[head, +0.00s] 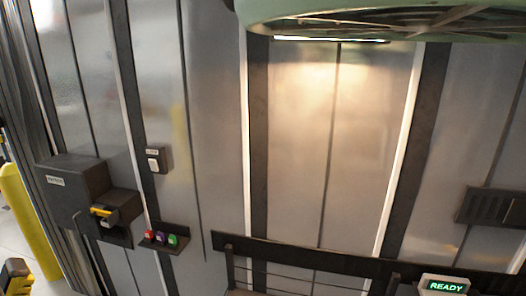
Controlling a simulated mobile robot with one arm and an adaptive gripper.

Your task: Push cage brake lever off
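I cannot make out a cage brake lever in the head view. A dark railed frame (300,255) stands at the bottom, with a thick top bar and thin rails below; it may be part of the cage, but its lower part is cut off. A yellow handle (101,211) sits on a dark wall box (78,187) at the left; I cannot tell that it belongs to any cage. My gripper is not in view.
A small box (156,159) and a shelf with red, purple and green pieces (160,238) are on the metal wall. A display reads READY (446,286). A yellow post (27,220) and a yellow-black object (16,276) are at left. A pale green shape (300,14) hangs overhead.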

